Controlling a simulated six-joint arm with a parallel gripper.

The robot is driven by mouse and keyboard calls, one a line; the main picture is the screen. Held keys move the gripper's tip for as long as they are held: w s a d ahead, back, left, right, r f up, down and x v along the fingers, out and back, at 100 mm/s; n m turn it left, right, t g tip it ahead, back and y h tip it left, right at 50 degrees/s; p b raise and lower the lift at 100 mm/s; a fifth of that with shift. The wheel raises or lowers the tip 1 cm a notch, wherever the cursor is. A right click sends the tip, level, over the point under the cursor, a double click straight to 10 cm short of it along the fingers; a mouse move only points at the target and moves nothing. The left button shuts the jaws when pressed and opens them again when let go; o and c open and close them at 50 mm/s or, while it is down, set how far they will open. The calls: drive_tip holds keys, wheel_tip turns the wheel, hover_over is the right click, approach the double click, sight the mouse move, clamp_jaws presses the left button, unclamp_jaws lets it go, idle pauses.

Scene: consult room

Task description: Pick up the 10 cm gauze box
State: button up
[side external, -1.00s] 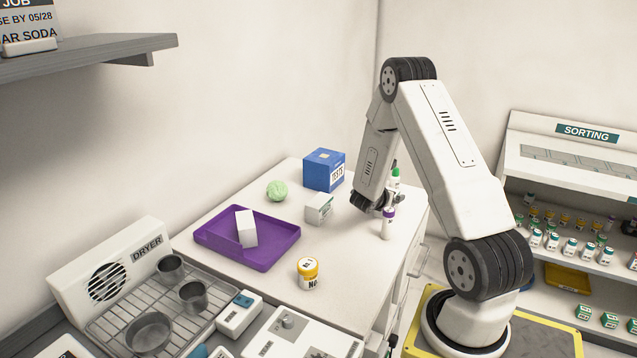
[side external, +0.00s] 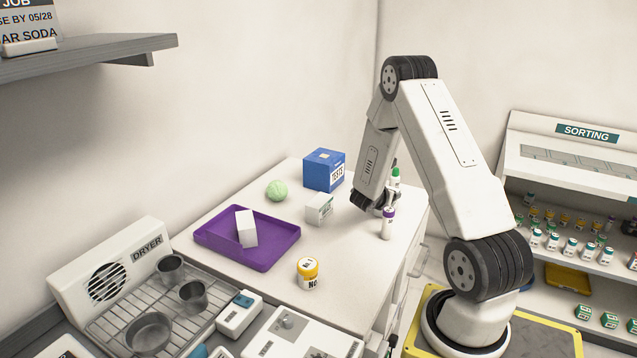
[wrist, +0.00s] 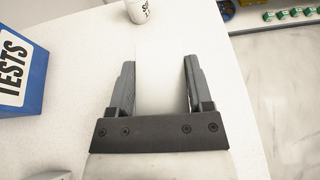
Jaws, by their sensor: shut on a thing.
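My gripper (side external: 372,200) is low over the right side of the white counter, beside the purple-capped vial. In the wrist view my gripper (wrist: 160,85) has its two fingers apart, shut on a plain white box (wrist: 161,75) between them. No label shows on that box, so I cannot read whether it is the 10 cm gauze box. In the side view it is mostly hidden by the gripper. Another white box with a greenish label (side external: 320,208) stands on the counter left of my gripper. A plain white box (side external: 246,228) leans in the purple tray (side external: 272,257).
The blue TESTS box (side external: 324,170) stands behind, with a green ball (side external: 276,190) to its left. The purple-capped vial (side external: 388,223) and a green-capped vial (side external: 396,178) are close to my gripper. The counter's right edge is near.

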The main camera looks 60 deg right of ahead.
drive_tip(key=shift+r, duration=1.4)
drive_tip(key=s+a+r, duration=0.9)
drive_tip(key=a+r, duration=0.1)
drive_tip(key=shift+a, duration=0.3)
drive_tip(key=shift+s, duration=0.1)
